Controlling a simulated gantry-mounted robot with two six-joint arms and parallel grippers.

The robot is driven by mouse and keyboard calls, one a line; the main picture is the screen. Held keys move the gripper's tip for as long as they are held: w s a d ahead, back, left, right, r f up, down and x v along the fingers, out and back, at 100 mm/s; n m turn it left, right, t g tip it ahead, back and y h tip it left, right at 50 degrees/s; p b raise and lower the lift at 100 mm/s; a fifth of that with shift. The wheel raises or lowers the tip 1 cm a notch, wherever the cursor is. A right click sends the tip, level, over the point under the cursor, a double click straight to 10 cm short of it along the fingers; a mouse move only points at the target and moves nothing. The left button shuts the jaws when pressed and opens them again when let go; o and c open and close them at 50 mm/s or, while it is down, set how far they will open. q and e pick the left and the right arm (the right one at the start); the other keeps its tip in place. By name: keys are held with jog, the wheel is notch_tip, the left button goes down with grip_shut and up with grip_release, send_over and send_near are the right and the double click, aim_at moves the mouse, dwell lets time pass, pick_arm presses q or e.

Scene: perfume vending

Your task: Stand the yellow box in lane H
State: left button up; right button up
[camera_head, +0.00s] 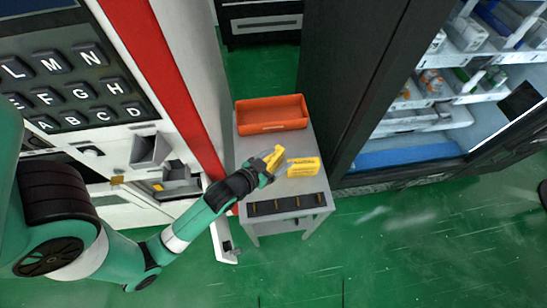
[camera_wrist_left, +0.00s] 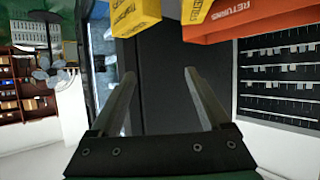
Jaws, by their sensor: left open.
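A yellow box (camera_head: 304,167) with dark print lies on the grey stand. A second yellow piece (camera_head: 273,157) shows right at my left gripper (camera_head: 268,172), to the left of that box. The left wrist view shows two yellow boxes at its top, one printed (camera_wrist_left: 135,14) and one (camera_wrist_left: 196,9) beside an orange bin. Both are beyond the fingertips of my left gripper (camera_wrist_left: 160,76), which is open with nothing between its fingers. Lane H itself cannot be made out; an H key (camera_head: 112,88) shows on the keypad. My right gripper is not in view.
The orange bin (camera_head: 271,128), marked RETURNS in the wrist view (camera_wrist_left: 255,22), sits at the back of the stand (camera_head: 318,188). A dark strip (camera_head: 287,205) runs along its front. The keypad machine (camera_head: 130,60) is left, a dark open-fronted cabinet (camera_head: 365,70) right.

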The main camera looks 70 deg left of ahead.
pick_arm(q)
jog(key=g, duration=0.2)
send_near(270, 160)
jog(key=d, duration=0.1)
jog(key=n+p, duration=0.1)
jog(key=b+x, duration=0.2)
jog(key=x, duration=0.5)
jog(key=shift+s+a, duration=0.1)
jog(key=shift+a, duration=0.05)
jog(key=x, duration=0.2)
jog(key=b+x, duration=0.1)
jog(key=x, duration=0.1)
jog(key=shift+a+f, duration=0.1)
jog(key=shift+a, duration=0.4)
jog(key=shift+w+a+f, duration=0.15)
jog(key=shift+w+f, duration=0.05)
jog(key=shift+w, duration=0.15)
jog(key=shift+r, duration=0.1)
grip_shut()
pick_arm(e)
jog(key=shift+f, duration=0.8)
